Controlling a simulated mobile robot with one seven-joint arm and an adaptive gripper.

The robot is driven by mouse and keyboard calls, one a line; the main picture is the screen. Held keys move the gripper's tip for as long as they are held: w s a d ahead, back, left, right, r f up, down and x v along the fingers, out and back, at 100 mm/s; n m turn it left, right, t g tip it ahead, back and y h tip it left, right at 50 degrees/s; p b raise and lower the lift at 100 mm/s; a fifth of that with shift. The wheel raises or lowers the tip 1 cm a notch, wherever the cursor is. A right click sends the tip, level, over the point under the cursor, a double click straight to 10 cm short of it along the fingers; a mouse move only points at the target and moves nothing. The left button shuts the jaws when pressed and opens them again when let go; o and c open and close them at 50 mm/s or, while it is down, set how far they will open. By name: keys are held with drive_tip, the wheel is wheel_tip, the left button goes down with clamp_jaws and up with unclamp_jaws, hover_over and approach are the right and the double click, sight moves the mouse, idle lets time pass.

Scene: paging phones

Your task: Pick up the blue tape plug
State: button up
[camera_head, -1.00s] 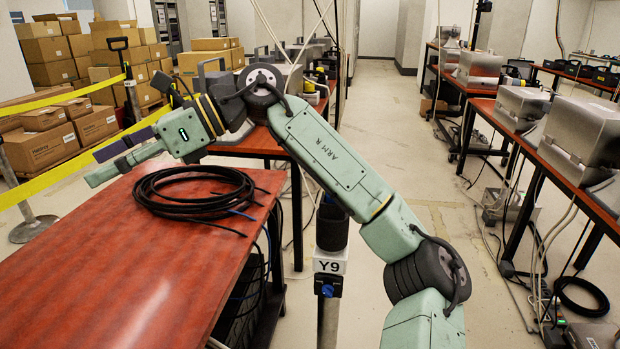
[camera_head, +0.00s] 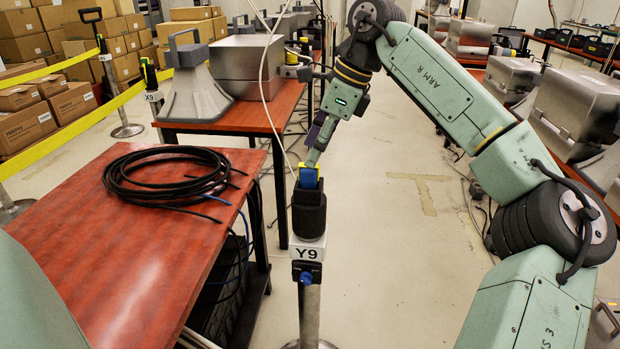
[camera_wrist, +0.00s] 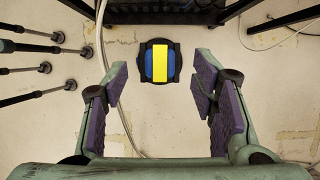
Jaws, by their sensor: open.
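The blue tape plug (camera_head: 308,177) sits upright in the black top of the post labelled Y9 (camera_head: 308,252). In the wrist view the plug (camera_wrist: 146,63) shows from above as blue with a yellow strip, inside a dark round collar (camera_wrist: 171,52). My gripper (camera_head: 313,160) points down just above the plug in the head view. In the wrist view my gripper (camera_wrist: 158,80) is open, with purple pads wide apart left and right of the plug. Nothing is between the pads, and the plug appears ahead, around the line between the fingertips.
A red table (camera_head: 90,265) with a black cable coil (camera_head: 165,178) stands left of the post. Another red table (camera_head: 235,122) behind carries a grey horn-shaped unit (camera_head: 193,95) and a metal box (camera_head: 243,68). A pale cable (camera_head: 265,85) hangs close to my gripper. Floor right of the post is clear.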

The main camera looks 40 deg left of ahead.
sight(309, 180)
drive_tip(key=x, duration=0.2)
drive_tip(key=p+x, duration=0.1)
drive_tip(key=x, duration=0.2)
drive_tip(key=shift+d+f, duration=0.2)
clamp_jaws()
idle(0.5)
drive_tip(key=shift+r, duration=0.1)
